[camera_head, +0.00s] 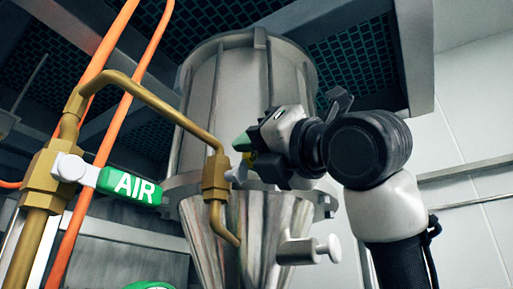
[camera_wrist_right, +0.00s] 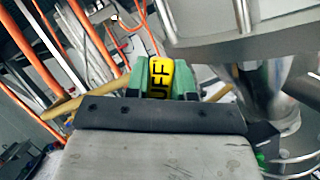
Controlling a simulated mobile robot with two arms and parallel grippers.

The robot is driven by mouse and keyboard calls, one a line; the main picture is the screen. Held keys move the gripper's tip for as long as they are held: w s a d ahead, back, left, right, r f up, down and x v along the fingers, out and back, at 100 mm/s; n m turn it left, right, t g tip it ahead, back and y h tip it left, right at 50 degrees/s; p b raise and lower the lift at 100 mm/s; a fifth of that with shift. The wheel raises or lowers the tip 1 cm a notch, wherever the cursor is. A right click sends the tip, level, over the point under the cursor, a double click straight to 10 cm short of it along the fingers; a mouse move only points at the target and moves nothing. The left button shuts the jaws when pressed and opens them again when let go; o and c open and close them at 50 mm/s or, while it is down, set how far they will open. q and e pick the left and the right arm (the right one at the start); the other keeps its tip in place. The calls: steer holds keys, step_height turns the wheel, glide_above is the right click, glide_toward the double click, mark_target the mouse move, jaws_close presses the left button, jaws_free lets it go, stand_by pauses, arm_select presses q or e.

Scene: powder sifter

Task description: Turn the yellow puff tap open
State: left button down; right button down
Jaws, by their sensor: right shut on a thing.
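The yellow puff tap handle (camera_wrist_right: 159,77) shows between the green fingertips of my right gripper (camera_wrist_right: 163,83) in the right wrist view, with the black letters "UFF" readable. My right gripper is shut on it. In the head view the right gripper (camera_head: 246,150) reaches in from the right, at the brass valve body (camera_head: 215,172) in front of the steel vessel. My left gripper is not in view.
A green handle marked AIR (camera_head: 129,186) sits on the brass pipe (camera_head: 156,103) at the left. Orange hoses (camera_head: 101,150) run beside it. The steel vessel (camera_head: 236,85) with its cone (camera_head: 262,230) stands close behind the gripper. A silver side fitting (camera_head: 302,250) sticks out below.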

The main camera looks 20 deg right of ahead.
steer(key=n, duration=0.1)
steer(key=n+y, duration=0.1)
steer(key=a+n+y+p, duration=0.1)
steer(key=shift+s+r+n, duration=0.3)
steer(key=shift+s+n, duration=0.05)
steer(key=shift+n, duration=0.05)
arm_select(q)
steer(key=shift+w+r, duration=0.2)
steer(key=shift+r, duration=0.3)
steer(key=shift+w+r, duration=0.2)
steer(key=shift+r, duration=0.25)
arm_select(e)
steer(key=shift+s+a+n+g+y, duration=0.15)
steer(key=shift+n+g+y, duration=0.2)
steer(key=shift+n, duration=0.4)
steer(key=shift+s+a+n+g+y, duration=0.2)
steer(key=shift+n+g+y, duration=0.1)
steer(key=shift+n, duration=0.5)
steer(key=shift+s+a+n+g+y, duration=0.15)
steer(key=shift+n+g+y, duration=0.15)
steer(key=shift+n, duration=0.45)
steer(key=c, duration=1)
jaws_free()
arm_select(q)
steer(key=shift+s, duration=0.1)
arm_select(e)
steer(key=shift+o, duration=0.2)
